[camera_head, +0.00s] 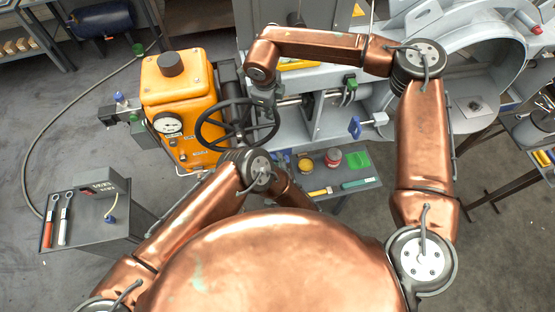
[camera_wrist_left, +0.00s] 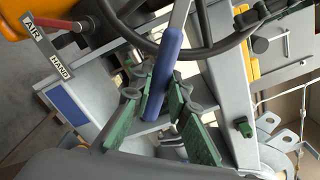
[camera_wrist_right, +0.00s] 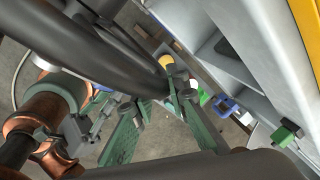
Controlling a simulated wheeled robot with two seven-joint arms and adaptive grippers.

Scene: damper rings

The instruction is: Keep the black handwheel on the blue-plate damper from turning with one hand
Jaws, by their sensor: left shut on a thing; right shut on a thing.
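The black handwheel (camera_head: 238,126) stands beside the orange actuator (camera_head: 180,95). Its rim crosses the top of the left wrist view (camera_wrist_left: 215,45) and is close up in the right wrist view (camera_wrist_right: 110,50). My right gripper (camera_head: 263,98) is shut on the rim at the wheel's right side; its green-padded fingers (camera_wrist_right: 160,95) sit on either side of it. My left gripper (camera_wrist_left: 155,95) is shut on the blue grip of a lever (camera_wrist_left: 169,55) below the wheel. In the head view its fingers are hidden under my wrist. A blue plate (camera_wrist_left: 68,103) shows beside the AIR/HAND sign (camera_wrist_left: 47,50).
A grey shelf (camera_head: 375,188) with small cans and a green tray lies below the grey duct frame (camera_head: 325,115). A side cabinet (camera_head: 85,235) with wrenches stands at left. A hose (camera_head: 28,150) curves over the open floor at left.

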